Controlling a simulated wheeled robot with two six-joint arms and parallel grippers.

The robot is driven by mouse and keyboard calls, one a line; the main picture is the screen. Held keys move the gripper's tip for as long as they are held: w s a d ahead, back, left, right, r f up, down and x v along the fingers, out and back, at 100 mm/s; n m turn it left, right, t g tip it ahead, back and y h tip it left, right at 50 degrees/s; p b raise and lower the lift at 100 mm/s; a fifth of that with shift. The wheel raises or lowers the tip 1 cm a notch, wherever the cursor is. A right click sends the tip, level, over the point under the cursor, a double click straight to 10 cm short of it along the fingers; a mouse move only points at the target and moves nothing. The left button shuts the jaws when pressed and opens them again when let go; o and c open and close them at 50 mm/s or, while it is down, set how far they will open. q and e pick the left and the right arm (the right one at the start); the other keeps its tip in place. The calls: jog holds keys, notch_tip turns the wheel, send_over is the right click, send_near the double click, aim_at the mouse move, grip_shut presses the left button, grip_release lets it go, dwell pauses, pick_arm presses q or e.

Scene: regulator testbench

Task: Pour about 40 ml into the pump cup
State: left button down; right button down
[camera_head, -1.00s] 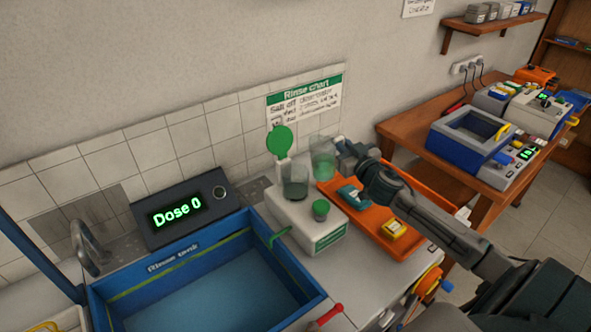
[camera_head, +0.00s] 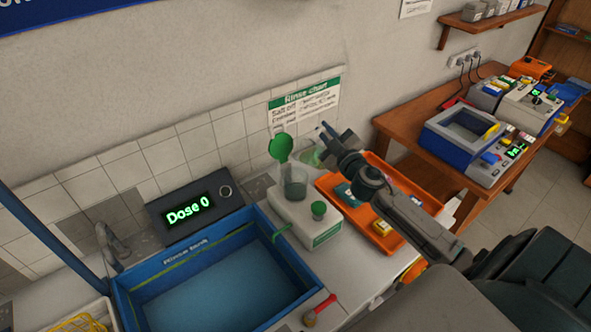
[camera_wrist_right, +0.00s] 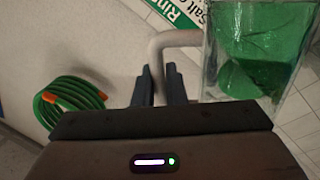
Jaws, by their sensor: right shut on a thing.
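The white pump box (camera_head: 322,235) stands right of the blue sink, with the clear pump cup (camera_head: 294,188) on top and its round green lid (camera_head: 280,148) raised. My right gripper (camera_head: 330,150) is shut on the handle of a clear jug (camera_head: 308,155), which is tilted left just above and behind the cup. In the right wrist view the handle (camera_wrist_right: 170,40) runs to the fingers, and green liquid shows in the jug (camera_wrist_right: 255,45). Whether liquid is flowing, and how much the cup holds, I cannot tell. My left gripper is out of view.
A dark display (camera_head: 195,215) reads "Dose 0" behind the blue rinse tank (camera_head: 140,312). An orange tray (camera_head: 415,190) with small items lies right of the pump, under my right arm. A coiled green hose (camera_wrist_right: 72,105) shows in the wrist view.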

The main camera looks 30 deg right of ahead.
aim_at(319, 133)
jog(key=shift+a+r+n+y+p, duration=0.2)
jog(key=shift+a+r+n+p, duration=0.1)
jog(key=shift+r+n+p, duration=0.25)
jog(key=shift+a+r+n+y+p, duration=0.25)
jog(key=shift+r+n+p, duration=0.1)
jog(key=shift+n+p, duration=0.25)
jog(key=shift+a+f+n, duration=0.1)
jog(key=shift+n, duration=0.15)
jog(key=shift+a+n, duration=0.15)
jog(key=shift+n, duration=0.15)
jog(key=shift+s+a+f+n+t+y, duration=0.15)
jog(key=shift+a+n, duration=0.2)
jog(key=shift+n, duration=0.25)
jog(key=shift+a+n+t+y, duration=0.15)
jog(key=shift+a+n, duration=0.15)
jog(key=shift+n, duration=0.3)
jog(key=shift+d, duration=0.7)
jog(key=shift+n, duration=0.4)
jog(key=m, duration=0.1)
jog(key=d+m, duration=0.1)
jog(key=d+m+b, duration=0.1)
jog(key=m, duration=0.1)
jog(key=shift+w+d+r, duration=0.1)
jog(key=shift+w+r, duration=0.1)
jog(key=shift+r, duration=0.05)
